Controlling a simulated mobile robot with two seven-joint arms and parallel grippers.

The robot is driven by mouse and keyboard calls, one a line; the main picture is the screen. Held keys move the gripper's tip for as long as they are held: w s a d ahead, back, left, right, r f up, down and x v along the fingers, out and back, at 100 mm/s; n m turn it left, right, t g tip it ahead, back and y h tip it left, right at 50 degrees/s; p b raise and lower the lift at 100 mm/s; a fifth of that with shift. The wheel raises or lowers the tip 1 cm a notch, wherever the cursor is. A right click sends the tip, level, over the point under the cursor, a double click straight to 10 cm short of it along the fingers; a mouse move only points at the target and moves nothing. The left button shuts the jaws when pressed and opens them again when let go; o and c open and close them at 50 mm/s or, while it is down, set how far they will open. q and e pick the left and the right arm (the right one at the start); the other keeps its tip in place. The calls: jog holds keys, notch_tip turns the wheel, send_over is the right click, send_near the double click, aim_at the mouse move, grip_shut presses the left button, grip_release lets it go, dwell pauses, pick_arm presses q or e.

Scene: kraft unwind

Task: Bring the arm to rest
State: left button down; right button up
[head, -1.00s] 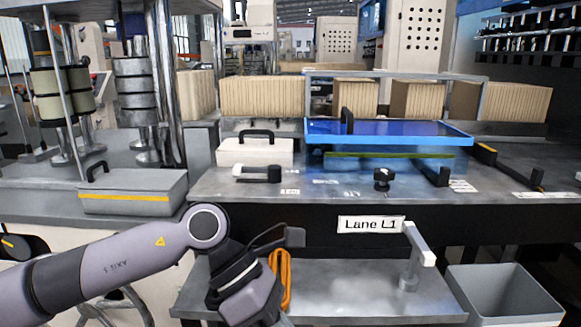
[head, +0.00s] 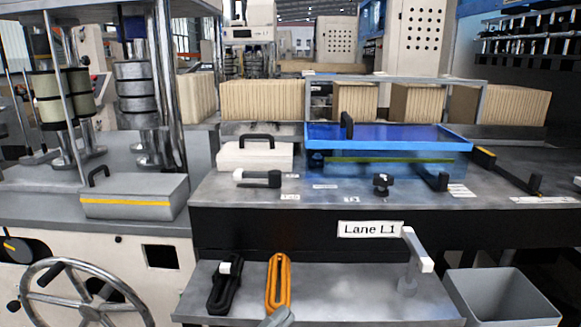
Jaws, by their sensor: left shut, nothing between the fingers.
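The rest of the left arm is out of the picture. The gripper is shut with nothing held. My right gripper is not in view.
A grey post with an arm (head: 418,250) stands at the shelf's right. A grey bin (head: 500,297) is beyond it. A handwheel (head: 40,298) is at lower left.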

pick_arm(q)
jog(key=s+a+f+n+y, duration=0.2)
jog(key=a+f+n+y, duration=0.35)
jog(key=f, duration=0.25)
jog(key=s+a+f+n+y, duration=0.2)
jog(key=a+f+n+y, duration=0.3)
jog(key=f+n, duration=0.25)
jog(key=s+a+f+n+g+y, duration=0.3)
jog(key=s+a+f, duration=0.4)
jog(key=s+f, duration=0.3)
jog(key=shift+s+a+f+n+g+y+p, duration=0.4)
jog(key=shift+f+n+g, duration=0.25)
jog(key=shift+g, duration=0.25)
